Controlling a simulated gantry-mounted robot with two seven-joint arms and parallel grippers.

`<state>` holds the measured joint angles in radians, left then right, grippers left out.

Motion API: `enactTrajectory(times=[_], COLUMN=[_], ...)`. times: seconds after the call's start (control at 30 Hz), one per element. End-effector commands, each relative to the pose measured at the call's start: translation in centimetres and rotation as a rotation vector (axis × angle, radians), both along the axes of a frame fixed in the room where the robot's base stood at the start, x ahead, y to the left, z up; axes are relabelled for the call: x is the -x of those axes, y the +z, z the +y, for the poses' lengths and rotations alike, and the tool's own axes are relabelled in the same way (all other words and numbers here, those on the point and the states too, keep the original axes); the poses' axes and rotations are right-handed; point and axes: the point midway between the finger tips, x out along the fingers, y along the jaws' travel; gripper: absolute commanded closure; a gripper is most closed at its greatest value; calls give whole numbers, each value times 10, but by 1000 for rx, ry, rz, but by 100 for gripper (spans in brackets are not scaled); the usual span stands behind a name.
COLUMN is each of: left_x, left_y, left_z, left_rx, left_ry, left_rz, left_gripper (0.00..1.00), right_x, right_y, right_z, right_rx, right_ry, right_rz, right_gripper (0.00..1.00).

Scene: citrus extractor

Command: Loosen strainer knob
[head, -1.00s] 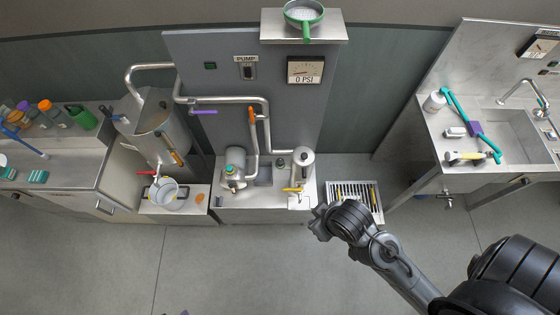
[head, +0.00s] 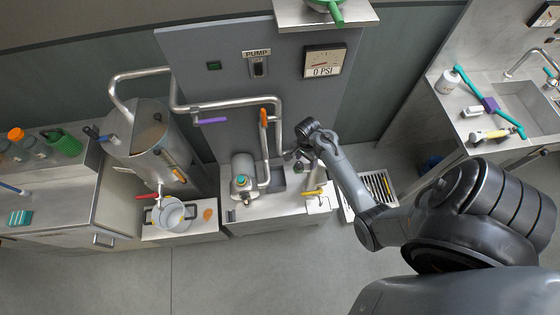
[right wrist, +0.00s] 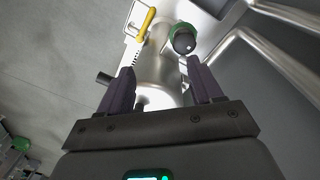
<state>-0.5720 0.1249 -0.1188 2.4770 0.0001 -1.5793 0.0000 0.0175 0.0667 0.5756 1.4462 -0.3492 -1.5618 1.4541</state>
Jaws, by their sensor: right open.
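My right gripper (head: 295,154) is over the right part of the pump bench, beside the pipes. In the right wrist view its two dark fingers (right wrist: 160,86) are spread apart, with nothing held. The silver strainer cylinder (right wrist: 158,62) lies in view beyond and between them. A round black knob with a green ring (right wrist: 183,41) shows just past the right finger. A small dark knob (right wrist: 104,77) sticks out left of the left finger. I cannot tell which knob is the strainer's. My arm partly hides the cylinder in the head view. My left gripper is out of view.
A yellow-handled valve (head: 313,192) stands at the bench front. Silver pipes (head: 277,135) with an orange handle (head: 264,117) rise close left of the gripper. A floor grate (head: 380,187) lies to the right. The gauge (head: 325,62) reads 0 PSI. The floor in front is clear.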

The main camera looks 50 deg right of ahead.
Motion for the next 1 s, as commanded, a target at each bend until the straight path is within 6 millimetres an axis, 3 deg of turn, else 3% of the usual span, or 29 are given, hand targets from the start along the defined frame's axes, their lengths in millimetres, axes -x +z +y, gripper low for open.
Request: enactTrajectory(times=[0.1, 0.27, 0.7, 1.0], left_x=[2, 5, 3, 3], left_y=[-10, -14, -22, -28], left_z=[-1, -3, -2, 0], left_rx=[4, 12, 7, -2], left_ry=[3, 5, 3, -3], left_rz=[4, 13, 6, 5], left_gripper=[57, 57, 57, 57], right_x=[-29, -42, -42, -42], right_y=[9, 8, -58, -87], right_z=[-3, -2, -2, -2], right_rx=[-3, -2, -1, -1], right_ry=[-12, -9, -7, -9], right_rz=[-56, -77, -76, -78], right_gripper=[35, 35, 35, 35])
